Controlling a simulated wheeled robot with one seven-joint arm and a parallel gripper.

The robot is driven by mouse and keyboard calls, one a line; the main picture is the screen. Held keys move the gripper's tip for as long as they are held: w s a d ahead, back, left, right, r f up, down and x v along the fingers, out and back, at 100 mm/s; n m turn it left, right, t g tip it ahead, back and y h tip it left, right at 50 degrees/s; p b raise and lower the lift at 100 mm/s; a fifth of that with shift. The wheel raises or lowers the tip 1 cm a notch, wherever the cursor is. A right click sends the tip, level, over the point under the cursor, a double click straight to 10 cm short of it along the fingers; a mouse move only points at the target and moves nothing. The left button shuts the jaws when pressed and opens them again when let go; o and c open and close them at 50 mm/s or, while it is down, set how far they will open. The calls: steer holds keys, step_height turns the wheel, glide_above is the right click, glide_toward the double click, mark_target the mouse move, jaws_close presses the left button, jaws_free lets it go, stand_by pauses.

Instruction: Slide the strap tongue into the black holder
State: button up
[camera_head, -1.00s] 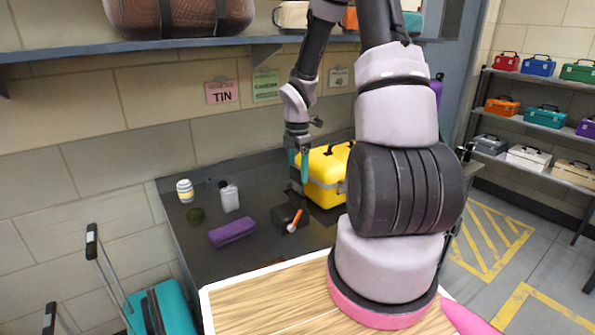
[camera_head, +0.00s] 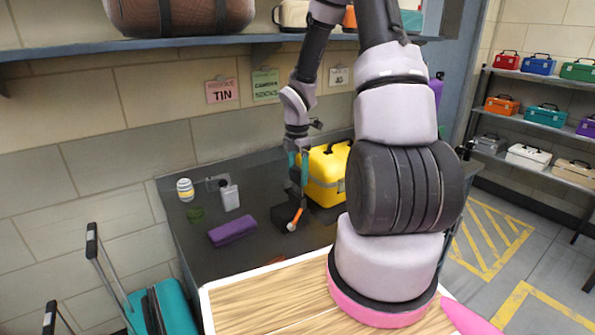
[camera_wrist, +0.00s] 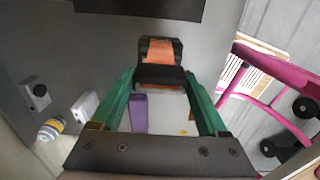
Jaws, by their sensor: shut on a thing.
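The black holder (camera_head: 283,214) is a dark block on the dark counter, left of the yellow case in the head view. An orange piece with a pale end (camera_head: 295,222) shows at its right side. My gripper (camera_head: 298,192) is low over the counter, beside the holder's back right. In the wrist view, my gripper's green fingers (camera_wrist: 162,85) reach to a black-and-orange piece (camera_wrist: 160,50), which looks like the strap tongue, held between their tips. The fingers partly hide it. I cannot tell whether the tongue touches or enters the holder.
The yellow case (camera_head: 325,178) stands close right of my gripper. A dark rectangle (camera_wrist: 140,8) crosses the wrist view's top.

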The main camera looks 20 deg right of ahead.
mark_target(297, 183)
steer(key=shift+f, duration=2.05)
steer(key=o, duration=1.3)
step_height(297, 183, up, 10)
steer(key=shift+r, duration=0.45)
